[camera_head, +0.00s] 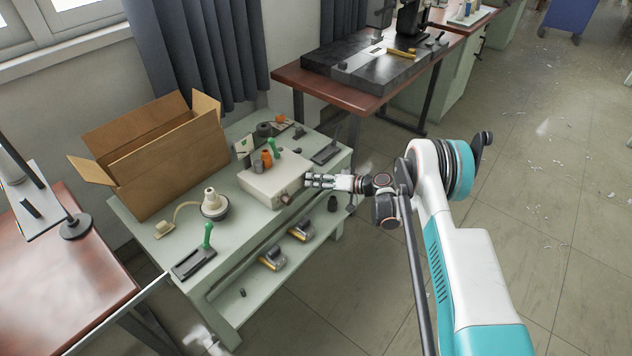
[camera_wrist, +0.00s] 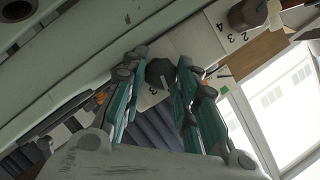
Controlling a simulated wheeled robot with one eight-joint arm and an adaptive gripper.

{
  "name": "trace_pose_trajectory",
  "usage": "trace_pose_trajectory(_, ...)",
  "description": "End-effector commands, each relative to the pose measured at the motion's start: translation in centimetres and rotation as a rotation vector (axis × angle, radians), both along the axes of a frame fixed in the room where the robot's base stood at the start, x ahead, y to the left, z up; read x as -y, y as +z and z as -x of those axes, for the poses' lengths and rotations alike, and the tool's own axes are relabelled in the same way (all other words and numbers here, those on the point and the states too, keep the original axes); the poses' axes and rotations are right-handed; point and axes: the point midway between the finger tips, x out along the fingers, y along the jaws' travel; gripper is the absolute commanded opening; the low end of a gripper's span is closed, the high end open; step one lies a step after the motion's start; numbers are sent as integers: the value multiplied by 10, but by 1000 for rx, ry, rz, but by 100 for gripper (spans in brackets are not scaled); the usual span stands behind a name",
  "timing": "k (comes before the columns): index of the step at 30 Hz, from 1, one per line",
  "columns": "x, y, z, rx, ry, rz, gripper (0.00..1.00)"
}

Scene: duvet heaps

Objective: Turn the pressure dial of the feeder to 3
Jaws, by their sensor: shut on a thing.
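The feeder (camera_head: 272,186) is a pale box on the green table, with dials on its front side. My gripper (camera_head: 308,181) reaches it from the right in the head view. In the wrist view, my gripper (camera_wrist: 160,82) has its two fingers closed on either side of a dark faceted dial knob (camera_wrist: 160,72). A digit that looks like 3 shows beside this knob; its pointer mark cannot be made out. A second, brown knob (camera_wrist: 247,14) sits apart, with the digits 2, 3 and 4 beside it. I cannot read which dial is labelled pressure.
An open cardboard box (camera_head: 160,150) stands behind and left of the feeder. A white cone-shaped part (camera_head: 212,202) and a green-handled tool (camera_head: 207,237) lie on the green table (camera_head: 240,258). Lower-shelf items sit below.

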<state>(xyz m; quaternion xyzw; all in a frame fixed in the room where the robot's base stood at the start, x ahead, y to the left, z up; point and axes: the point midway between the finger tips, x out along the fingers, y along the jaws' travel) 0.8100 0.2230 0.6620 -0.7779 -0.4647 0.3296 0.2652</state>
Motion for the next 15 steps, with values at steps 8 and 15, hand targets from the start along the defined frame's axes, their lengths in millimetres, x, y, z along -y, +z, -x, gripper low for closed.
trace_pose_trajectory(8,1,0,0,1,-2,1,48)
trace_pose_trajectory(15,1,0,0,1,-1,1,48)
